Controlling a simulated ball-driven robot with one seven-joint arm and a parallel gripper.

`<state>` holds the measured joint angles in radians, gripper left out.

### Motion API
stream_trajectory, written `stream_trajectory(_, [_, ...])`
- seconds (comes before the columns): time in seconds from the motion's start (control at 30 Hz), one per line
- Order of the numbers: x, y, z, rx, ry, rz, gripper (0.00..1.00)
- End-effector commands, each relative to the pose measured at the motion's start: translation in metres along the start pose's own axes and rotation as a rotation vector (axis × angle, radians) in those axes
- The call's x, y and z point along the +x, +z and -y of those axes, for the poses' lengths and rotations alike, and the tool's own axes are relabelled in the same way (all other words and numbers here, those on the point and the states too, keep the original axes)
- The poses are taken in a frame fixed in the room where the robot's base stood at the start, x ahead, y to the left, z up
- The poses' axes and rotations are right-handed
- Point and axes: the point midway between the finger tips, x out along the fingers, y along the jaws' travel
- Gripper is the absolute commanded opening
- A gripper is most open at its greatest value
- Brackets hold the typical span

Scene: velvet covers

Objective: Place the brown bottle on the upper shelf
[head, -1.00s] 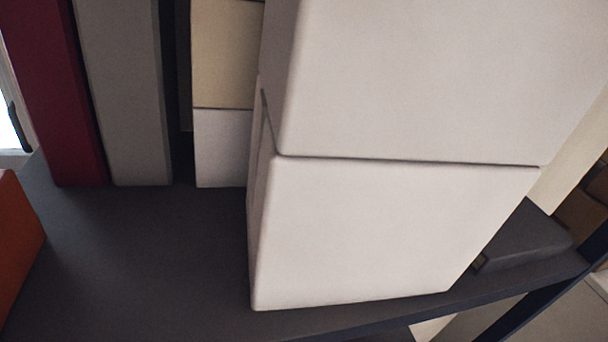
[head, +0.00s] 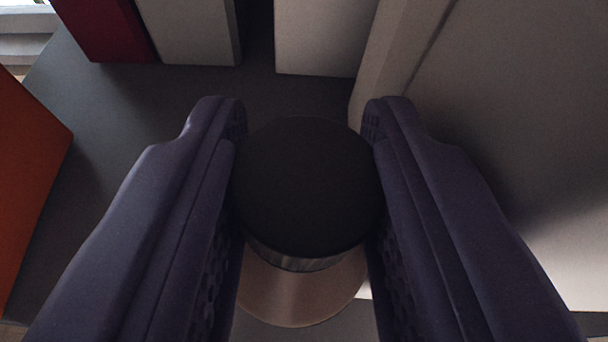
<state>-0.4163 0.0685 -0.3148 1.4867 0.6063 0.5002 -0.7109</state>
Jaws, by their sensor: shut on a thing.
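My gripper (head: 305,115) is in view with its two dark purple fingers on either side of a round thing. It is shut on the brown bottle (head: 300,295), which has a wide black cap (head: 305,185) and a light brown body below it. I look down on the cap, so most of the body is hidden. The bottle is over or on a dark grey shelf surface (head: 150,120); I cannot tell whether its base touches. I cannot tell from this view which shelf level this is.
White boxes (head: 520,130) stand close on the right, near the right finger. An orange block (head: 25,170) is at the left. A dark red block (head: 105,25), a grey block (head: 190,30) and another pale box (head: 320,35) stand at the back. Bare shelf lies between them.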

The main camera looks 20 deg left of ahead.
Motion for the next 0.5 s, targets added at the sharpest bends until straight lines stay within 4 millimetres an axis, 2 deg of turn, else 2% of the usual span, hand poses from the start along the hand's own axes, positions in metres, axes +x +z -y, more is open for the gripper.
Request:
stream_trajectory(0.37, [0.0010, 0.0039, -0.0001, 0.000, 0.001, -0.003, 0.00])
stream_trajectory(0.4, [0.0009, 0.0035, 0.0000, 0.000, 0.001, -0.001, 0.44])
stream_trajectory(0.5, [0.0007, 0.0033, -0.0004, 0.001, 0.001, -0.001, 0.45])
